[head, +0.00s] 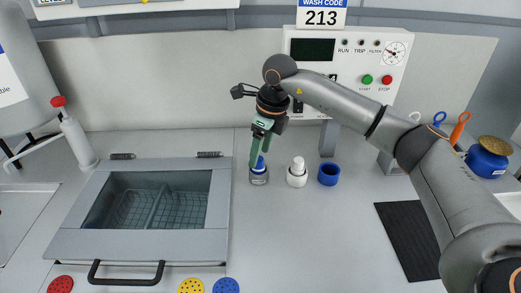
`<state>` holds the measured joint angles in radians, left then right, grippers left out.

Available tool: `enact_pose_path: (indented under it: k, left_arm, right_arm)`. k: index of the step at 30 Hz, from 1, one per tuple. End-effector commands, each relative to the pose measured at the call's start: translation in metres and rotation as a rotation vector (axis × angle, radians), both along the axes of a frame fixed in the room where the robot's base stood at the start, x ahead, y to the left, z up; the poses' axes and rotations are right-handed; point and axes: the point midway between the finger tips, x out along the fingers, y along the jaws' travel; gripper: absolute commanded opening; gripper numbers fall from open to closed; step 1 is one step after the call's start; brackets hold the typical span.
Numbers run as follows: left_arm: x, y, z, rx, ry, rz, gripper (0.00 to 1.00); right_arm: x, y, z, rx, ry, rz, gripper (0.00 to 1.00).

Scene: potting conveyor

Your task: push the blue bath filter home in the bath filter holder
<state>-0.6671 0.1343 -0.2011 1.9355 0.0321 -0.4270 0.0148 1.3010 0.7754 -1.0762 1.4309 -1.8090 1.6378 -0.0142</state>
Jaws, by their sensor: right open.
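The blue bath filter (260,162) is upright in the mouth of a small grey holder (259,179), which looks like the bath filter holder. The blue top shows above the holder's rim; how deep it sits I cannot tell. My right gripper (260,157) points down from above with its green fingers open. The fingertips are at the blue filter's top, around or just beside it; I cannot tell whether they touch it. My left gripper is out of view.
A white bottle-like piece (297,173) and a blue cup (329,174) stand close to the right of the holder. A bath with a grey frame (75,215) is at left. A control box (365,60) stands behind. A black mat (408,240) lies at right; the middle front counter is clear.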

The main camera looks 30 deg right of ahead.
Motion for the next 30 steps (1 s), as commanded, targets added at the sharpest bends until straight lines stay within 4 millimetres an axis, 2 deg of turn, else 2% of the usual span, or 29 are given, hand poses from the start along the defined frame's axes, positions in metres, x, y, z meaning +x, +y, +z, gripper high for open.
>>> enact_pose_path:
  k: [8,12,21,25,30]
  left_arm:
    - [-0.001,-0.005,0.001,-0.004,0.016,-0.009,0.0]
    - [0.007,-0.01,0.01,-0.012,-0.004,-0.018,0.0]
    - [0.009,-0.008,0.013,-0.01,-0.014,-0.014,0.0]
    - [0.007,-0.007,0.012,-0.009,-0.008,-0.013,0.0]
    - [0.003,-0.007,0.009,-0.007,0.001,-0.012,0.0]
  right_arm:
    - [0.0,0.0,0.0,0.0,0.0,0.0,0.68]
    - [-0.004,-0.004,0.031,0.0,-0.005,-0.001,0.68]
    - [-0.015,-0.011,0.095,0.0,-0.003,-0.001,0.68]
    - [-0.019,-0.012,0.113,0.001,-0.001,-0.001,0.68]
    - [-0.021,-0.014,0.122,0.0,0.0,-0.001,0.68]
